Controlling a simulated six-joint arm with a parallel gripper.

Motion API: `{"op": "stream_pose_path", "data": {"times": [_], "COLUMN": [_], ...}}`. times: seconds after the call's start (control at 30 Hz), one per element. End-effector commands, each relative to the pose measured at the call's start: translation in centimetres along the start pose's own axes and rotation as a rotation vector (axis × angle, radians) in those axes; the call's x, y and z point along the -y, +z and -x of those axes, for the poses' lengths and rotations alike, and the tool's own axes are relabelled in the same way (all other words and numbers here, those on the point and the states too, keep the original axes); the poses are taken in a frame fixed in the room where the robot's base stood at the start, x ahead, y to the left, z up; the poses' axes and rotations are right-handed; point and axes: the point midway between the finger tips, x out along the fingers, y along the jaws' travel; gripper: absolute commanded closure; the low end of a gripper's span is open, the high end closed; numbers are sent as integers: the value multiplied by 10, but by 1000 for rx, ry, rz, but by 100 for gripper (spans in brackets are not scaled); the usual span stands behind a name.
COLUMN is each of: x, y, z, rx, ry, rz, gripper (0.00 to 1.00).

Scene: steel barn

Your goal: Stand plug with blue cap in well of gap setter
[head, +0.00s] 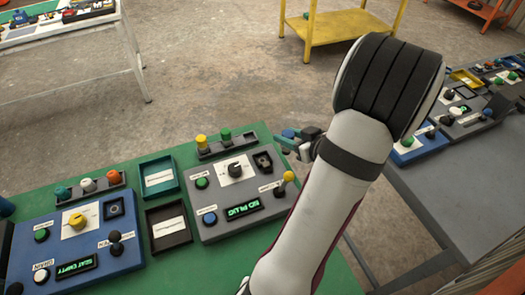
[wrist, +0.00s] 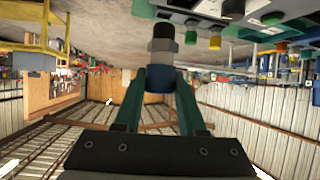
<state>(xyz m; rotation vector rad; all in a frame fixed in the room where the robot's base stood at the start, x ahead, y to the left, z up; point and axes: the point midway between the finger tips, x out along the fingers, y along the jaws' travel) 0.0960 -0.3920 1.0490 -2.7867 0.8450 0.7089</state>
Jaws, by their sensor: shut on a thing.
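My gripper (wrist: 158,90) is shut on the plug with blue cap. The plug's blue cap (wrist: 155,97) is between the teal fingers, and its grey and black body (wrist: 163,44) extends beyond them. In the head view my gripper (head: 291,139) hangs just right of the grey panel's far corner; the plug cannot be made out there. The grey panel (head: 208,226), apparently the gap setter, has a lit green display reading "NO PLUG". A dark square well (head: 263,161) is at its far right corner, a little left of my gripper. The plug is apart from the well.
A dark rack (head: 214,150) with yellow-capped and green-capped plugs stands behind the grey panel. A yellow-topped lever (head: 287,180) rises near the well. A blue panel (head: 78,245) reading "SEAT EMPTY" stands left, with two trays between. Another bench (head: 430,185) is at right.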

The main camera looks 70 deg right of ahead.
Motion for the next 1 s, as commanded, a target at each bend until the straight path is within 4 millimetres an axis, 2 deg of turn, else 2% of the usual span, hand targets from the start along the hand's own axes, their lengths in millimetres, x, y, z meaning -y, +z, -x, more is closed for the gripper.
{"op": "stream_pose_path", "data": {"times": [0.03,0.1,0.23,0.33,0.5,0.57,0.9,0.93,1.0], "x": [10,19,30,32,33,32,32,32,32], "y": [2,5,7,9,37,42,46,46,46], "z": [-19,-42,-72,-81,-98,-100,-102,-102,-102], "rx": [3,4,2,2,5,4,3,3,3], "ry": [-11,-9,-4,-1,0,1,1,1,2], "rz": [-1,-1,1,0,-2,-2,1,1,1], "gripper": [100,100,100,100,100,100,100,59,46]}}
